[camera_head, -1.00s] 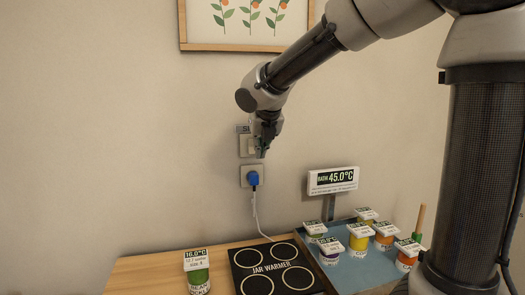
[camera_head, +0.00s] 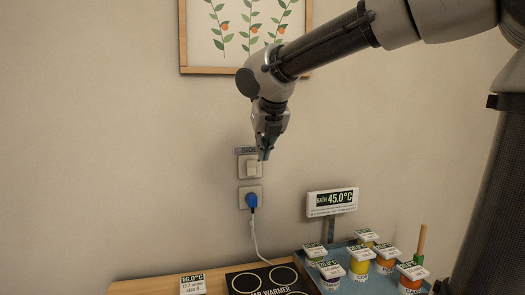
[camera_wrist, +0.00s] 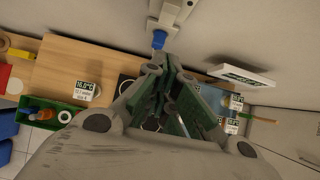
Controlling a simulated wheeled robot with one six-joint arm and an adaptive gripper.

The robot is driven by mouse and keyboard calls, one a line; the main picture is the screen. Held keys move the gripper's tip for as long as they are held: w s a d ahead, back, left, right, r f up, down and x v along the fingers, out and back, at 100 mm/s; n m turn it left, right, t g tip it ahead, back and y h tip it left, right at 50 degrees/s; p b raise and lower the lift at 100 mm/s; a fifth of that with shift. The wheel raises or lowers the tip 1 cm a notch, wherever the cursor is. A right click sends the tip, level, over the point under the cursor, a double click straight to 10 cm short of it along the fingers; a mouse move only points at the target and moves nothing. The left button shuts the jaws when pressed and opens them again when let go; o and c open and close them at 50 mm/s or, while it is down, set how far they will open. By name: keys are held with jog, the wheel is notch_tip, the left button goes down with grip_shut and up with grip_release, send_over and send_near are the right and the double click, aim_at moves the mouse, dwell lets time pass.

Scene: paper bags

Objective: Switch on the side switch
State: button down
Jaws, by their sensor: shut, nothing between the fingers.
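The side switch (camera_head: 248,167) is a white wall plate with a rocker, below a grey label reading "SIDE". It sits above a socket with a blue plug (camera_head: 252,200). My gripper (camera_head: 264,157) is shut and empty, pointing down just at the right of the switch plate in the head view. I cannot tell whether its tips touch the plate. In the wrist view the shut fingers (camera_wrist: 160,90) fill the middle, and a white wall plate (camera_wrist: 170,12) shows above them with the blue plug (camera_wrist: 159,39). The rocker's position is too small to tell.
Below stands a wooden counter (camera_head: 150,287) with a black jar warmer (camera_head: 236,284), a labelled jar (camera_head: 193,284) and a blue tray (camera_head: 340,286) of several jars. A display reading 45.0°C (camera_head: 332,202) stands at the right. A framed picture (camera_head: 190,71) hangs above.

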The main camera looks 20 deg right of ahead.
aim_at(255, 174)
jog(key=shift+s+f, duration=0.25)
jog(key=shift+f, duration=0.3)
jog(key=shift+w+r+x, duration=0.3)
jog(key=shift+w+x, duration=0.1)
jog(key=shift+x, duration=1.75)
jog(key=shift+w+r+x, duration=0.25)
jog(key=shift+w+x, duration=0.15)
jog(key=shift+x, duration=1.75)
jog(key=shift+w+r+x, duration=0.3)
jog(key=shift+w+x, duration=0.05)
jog(key=shift+x, duration=1.8)
